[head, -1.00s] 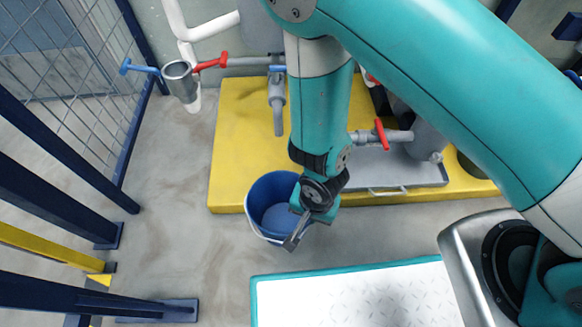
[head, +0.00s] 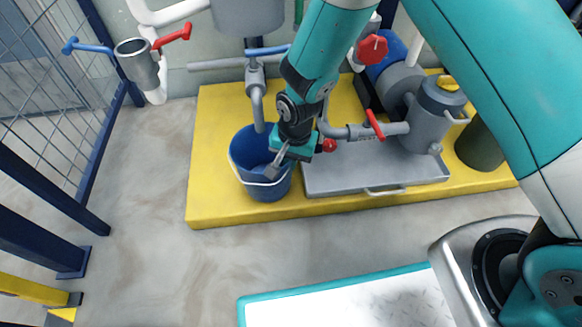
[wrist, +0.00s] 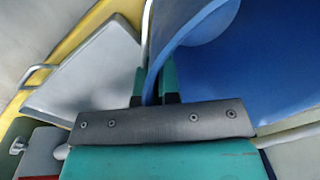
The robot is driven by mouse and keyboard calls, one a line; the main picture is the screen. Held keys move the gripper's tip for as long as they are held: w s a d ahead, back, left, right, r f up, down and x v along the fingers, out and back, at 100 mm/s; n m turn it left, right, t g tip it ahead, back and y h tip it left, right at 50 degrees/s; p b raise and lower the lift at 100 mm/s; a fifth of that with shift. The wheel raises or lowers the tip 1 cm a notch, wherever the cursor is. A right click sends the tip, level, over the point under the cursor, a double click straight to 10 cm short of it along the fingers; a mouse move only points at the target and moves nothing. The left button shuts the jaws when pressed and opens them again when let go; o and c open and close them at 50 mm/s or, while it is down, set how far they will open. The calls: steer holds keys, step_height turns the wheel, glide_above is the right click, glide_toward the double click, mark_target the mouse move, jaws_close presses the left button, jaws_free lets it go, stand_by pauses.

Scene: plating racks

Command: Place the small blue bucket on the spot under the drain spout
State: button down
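The small blue bucket (head: 263,190) is over the yellow platform (head: 210,185), in front of and below the grey drain spout (head: 258,108). The spout's lower end appears over the bucket's back part in the head view. Whether the bucket's base touches the platform is unclear. My gripper (head: 275,165) is at the bucket's right side. In the wrist view, its two teal fingers (wrist: 155,85) close on either side of the rim of the bucket (wrist: 275,60). Any mark on the spot beneath the bucket is hidden.
A grey tray (head: 330,185) lies just right of the bucket, with a pipe and red-handled valve (head: 375,125) above it. A grey tank (head: 247,14) stands behind. A grey cup-like funnel (head: 138,65) is at left.

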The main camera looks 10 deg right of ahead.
steer(key=shift+f, duration=0.75)
steer(key=shift+r, duration=0.2)
steer(key=shift+f, duration=0.1)
steer(key=c, duration=1.3)
jaws_free()
steer(key=shift+c, duration=0.2)
